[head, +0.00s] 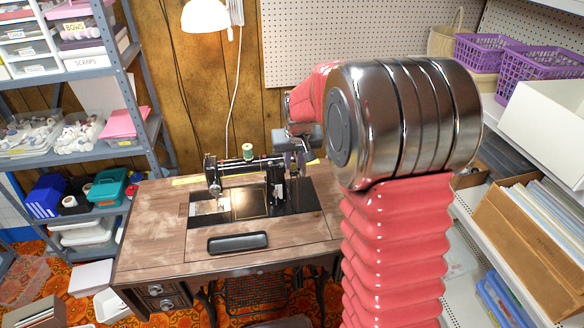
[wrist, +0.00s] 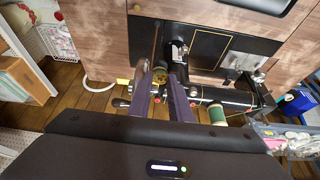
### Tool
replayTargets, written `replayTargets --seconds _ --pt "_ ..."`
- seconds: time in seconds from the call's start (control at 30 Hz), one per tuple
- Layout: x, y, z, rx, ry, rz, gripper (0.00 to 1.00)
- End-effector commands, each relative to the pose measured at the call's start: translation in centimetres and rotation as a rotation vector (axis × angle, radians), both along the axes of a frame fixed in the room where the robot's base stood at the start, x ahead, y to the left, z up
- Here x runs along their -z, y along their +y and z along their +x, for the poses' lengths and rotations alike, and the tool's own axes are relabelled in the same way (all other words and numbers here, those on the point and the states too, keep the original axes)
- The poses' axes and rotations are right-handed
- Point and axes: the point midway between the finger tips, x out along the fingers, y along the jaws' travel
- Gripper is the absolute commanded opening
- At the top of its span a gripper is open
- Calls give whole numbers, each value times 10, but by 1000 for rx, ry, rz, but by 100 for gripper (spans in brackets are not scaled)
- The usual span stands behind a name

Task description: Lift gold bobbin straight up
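The gold bobbin (wrist: 160,75) shows in the wrist view as a small round gold piece at the sewing machine's handwheel end. My gripper (wrist: 160,82) has its two dark purple fingers spread, one on each side of the bobbin, with what looks like a gap to each. In the head view my gripper (head: 296,158) is over the right end of the black sewing machine (head: 240,168). The bobbin cannot be made out there, and my gripper and arm cover that end.
A green thread spool (wrist: 217,114) stands on top of the machine and also shows in the head view (head: 248,151). The wooden table (head: 150,225) bears a dark tray-like pad (head: 237,243) at its front. Shelves stand left and right.

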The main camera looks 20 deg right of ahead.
Motion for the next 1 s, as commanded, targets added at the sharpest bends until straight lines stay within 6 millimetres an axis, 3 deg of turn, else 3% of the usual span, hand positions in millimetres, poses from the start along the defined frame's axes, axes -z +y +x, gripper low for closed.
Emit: replayTargets --seconds 0.2,0.57,0.77,1.0 --pt "0 0 0 0 0 0 0" --pt "-3 0 0 0 -1 0 0" --pt "-24 0 1 0 -4 -1 0" --pt "-66 0 1 0 -4 -1 0"
